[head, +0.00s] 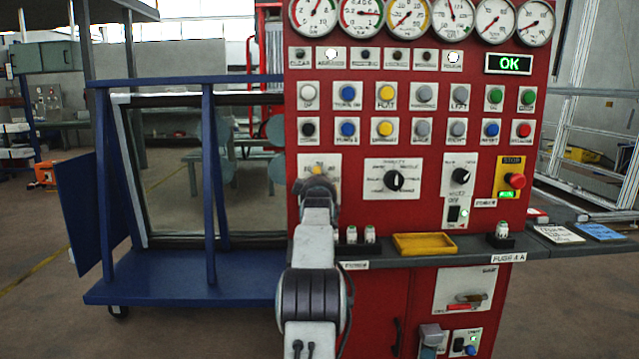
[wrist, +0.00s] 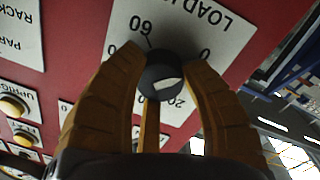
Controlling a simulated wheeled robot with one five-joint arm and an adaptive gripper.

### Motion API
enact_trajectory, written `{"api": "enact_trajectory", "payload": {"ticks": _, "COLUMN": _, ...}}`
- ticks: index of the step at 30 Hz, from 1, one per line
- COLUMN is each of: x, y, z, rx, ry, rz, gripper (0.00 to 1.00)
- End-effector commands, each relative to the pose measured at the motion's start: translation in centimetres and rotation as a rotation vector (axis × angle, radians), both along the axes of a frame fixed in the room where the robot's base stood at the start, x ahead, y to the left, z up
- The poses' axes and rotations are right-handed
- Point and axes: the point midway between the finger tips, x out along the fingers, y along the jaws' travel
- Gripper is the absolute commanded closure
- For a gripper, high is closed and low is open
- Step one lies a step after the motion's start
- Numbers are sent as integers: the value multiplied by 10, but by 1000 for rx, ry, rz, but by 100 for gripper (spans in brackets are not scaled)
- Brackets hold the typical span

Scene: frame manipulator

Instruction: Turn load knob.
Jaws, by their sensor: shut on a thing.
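The load knob (wrist: 160,74) is a dark round knob with a pale mark on its face, toward the lower right in the wrist view. It sits on a white plate (wrist: 205,30) printed "LOAD" with numbers around it, "60" at upper left and partly covered figures elsewhere. My gripper (wrist: 158,55) is shut on the knob, with a yellow-brown finger on either side. In the head view my gripper (head: 317,178) is in front of the white load plate (head: 332,160) at the panel's left and hides the knob.
The red panel (head: 350,225) carries several buttons, gauges and a green "OK" display (head: 508,64). A black selector knob (head: 394,181) and a red stop button (head: 515,181) are to the right. A ledge with a yellow tray (head: 424,244) is below. A blue frame cart (head: 185,275) stands left.

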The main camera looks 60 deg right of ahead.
Motion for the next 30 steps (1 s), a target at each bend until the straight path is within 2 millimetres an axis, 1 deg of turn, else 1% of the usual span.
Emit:
{"api": "enact_trajectory", "payload": {"ticks": 1, "x": 3, "y": 2, "z": 5, "rx": -2, "ry": -10, "rz": 4, "gripper": 91}}
{"api": "enact_trajectory", "payload": {"ticks": 4, "x": 3, "y": 2, "z": 8, "rx": 28, "ry": -59, "rz": 4, "gripper": 91}}
{"api": "enact_trajectory", "payload": {"ticks": 12, "x": 3, "y": 2, "z": 8, "rx": 123, "ry": -219, "rz": 4, "gripper": 91}}
{"api": "enact_trajectory", "payload": {"ticks": 23, "x": 4, "y": 3, "z": 9, "rx": 133, "ry": -243, "rz": 5, "gripper": 91}}
{"api": "enact_trajectory", "payload": {"ticks": 24, "x": 4, "y": 3, "z": 9, "rx": 133, "ry": -243, "rz": 6, "gripper": 56}}
{"api": "enact_trajectory", "payload": {"ticks": 30, "x": 3, "y": 3, "z": 7, "rx": 136, "ry": -240, "rz": 4, "gripper": 38}}
